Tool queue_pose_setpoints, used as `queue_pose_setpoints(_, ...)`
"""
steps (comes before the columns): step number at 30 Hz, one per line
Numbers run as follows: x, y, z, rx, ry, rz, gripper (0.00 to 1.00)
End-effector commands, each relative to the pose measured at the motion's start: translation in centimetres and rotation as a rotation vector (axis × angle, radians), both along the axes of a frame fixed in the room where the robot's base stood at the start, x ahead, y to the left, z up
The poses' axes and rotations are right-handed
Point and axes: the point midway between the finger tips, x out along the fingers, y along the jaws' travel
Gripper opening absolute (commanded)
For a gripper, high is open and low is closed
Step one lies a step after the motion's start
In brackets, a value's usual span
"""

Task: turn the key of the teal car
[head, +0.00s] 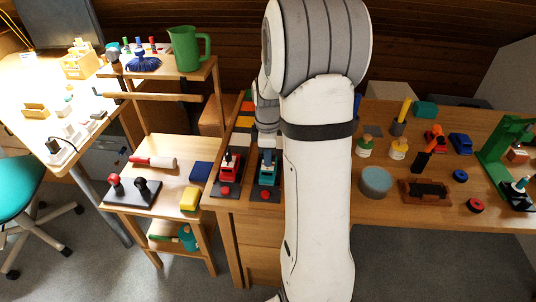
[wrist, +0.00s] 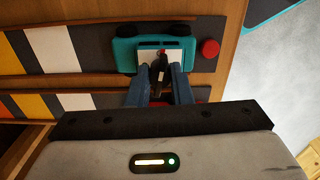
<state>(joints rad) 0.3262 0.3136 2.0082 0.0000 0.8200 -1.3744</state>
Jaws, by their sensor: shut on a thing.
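The teal car (head: 268,167) stands on a dark launcher strip near the front edge of the wooden table, left of my arm. In the wrist view the teal car (wrist: 125,54) lies just beyond my fingers. A dark key (wrist: 160,68) sticks out from the car's white middle part. My gripper (wrist: 160,84) is shut on the key, one blue-grey finger on each side. A red round button (wrist: 210,49) sits right of the car on the same strip. In the head view my arm hides the gripper's fingertips.
A red car (head: 230,165) stands on the neighbouring strip to the left. A grey-blue cylinder (head: 376,181) and a dark brown tray (head: 425,191) are right of my arm. A lower side table (head: 150,200) with stamps and sponges stands at the left. The floor (wrist: 285,75) shows beyond the table edge.

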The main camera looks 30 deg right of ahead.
Motion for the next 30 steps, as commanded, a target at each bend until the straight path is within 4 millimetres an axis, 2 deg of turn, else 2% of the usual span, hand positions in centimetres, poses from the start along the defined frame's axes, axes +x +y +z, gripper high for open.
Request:
queue_pose_setpoints(11, 0.02, -0.02, 0.05, -0.001, -0.001, -0.175, 0.0)
queue_pose_setpoints(30, 0.03, -0.04, 0.07, -0.001, -0.001, -0.774, 0.0)
